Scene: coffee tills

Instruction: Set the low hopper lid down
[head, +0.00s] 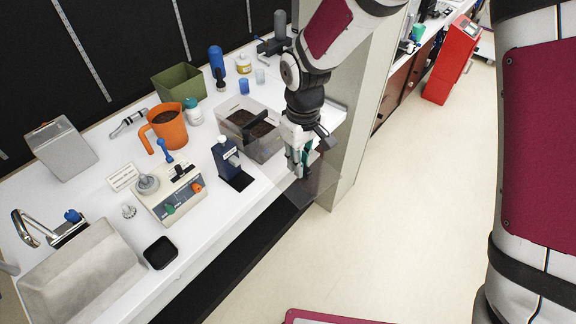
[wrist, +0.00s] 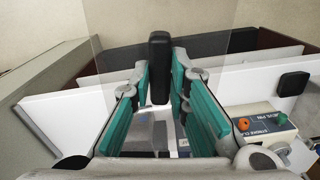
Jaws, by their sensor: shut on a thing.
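My gripper (head: 298,163) is at the right end of the white counter, near its front edge. Its teal pads are closed on the black handle (wrist: 158,68) of a clear lid. The lid's see-through sheet (head: 322,180) hangs below the gripper in the head view, partly past the counter's edge over the floor. In the wrist view the sheet (wrist: 110,55) spreads behind the handle. The clear hopper bin (head: 265,151) stands left of the gripper, with dark coffee inside and a black bar across its middle. The gripper is apart from the bin.
A dark blue bottle (head: 226,157) stands left of the bin, near the front edge. A beige machine (head: 170,196), an orange jug (head: 172,130) and a green bin (head: 180,85) stand further left. A pale pillar (head: 350,150) rises close right of my gripper.

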